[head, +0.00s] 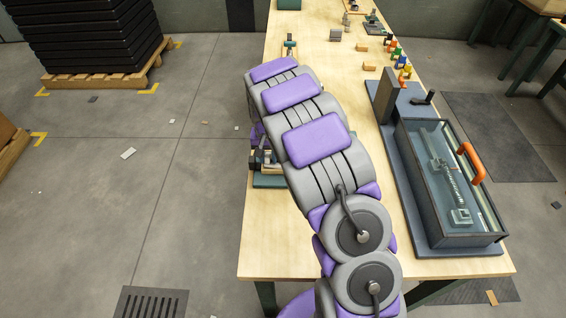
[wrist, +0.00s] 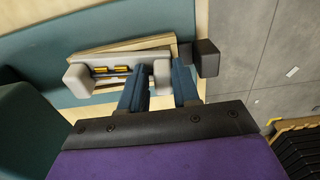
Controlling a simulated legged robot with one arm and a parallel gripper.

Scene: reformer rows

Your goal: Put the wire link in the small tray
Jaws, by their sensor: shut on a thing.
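My gripper shows in the wrist view (wrist: 161,78) as two blue fingers. They close about one end of a light grey piece (wrist: 115,58) with rounded end blocks and orange-yellow strips. I take this to be the wire link, though its shape is partly hidden by the fingers. A pale wood-coloured edge shows behind it, and a dark block sits right of it. In the head view my arm hides most of the gripper at the table's left edge. A teal base (head: 270,181) shows there under small parts; I cannot tell whether it is the small tray.
The long wooden table (head: 285,240) has bare surface at its near end. A glass-covered case with an orange handle (head: 440,185) stands on the right. Several coloured pieces (head: 398,58) and small blocks lie farther back. A pallet of black slabs (head: 85,40) stands on the floor at left.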

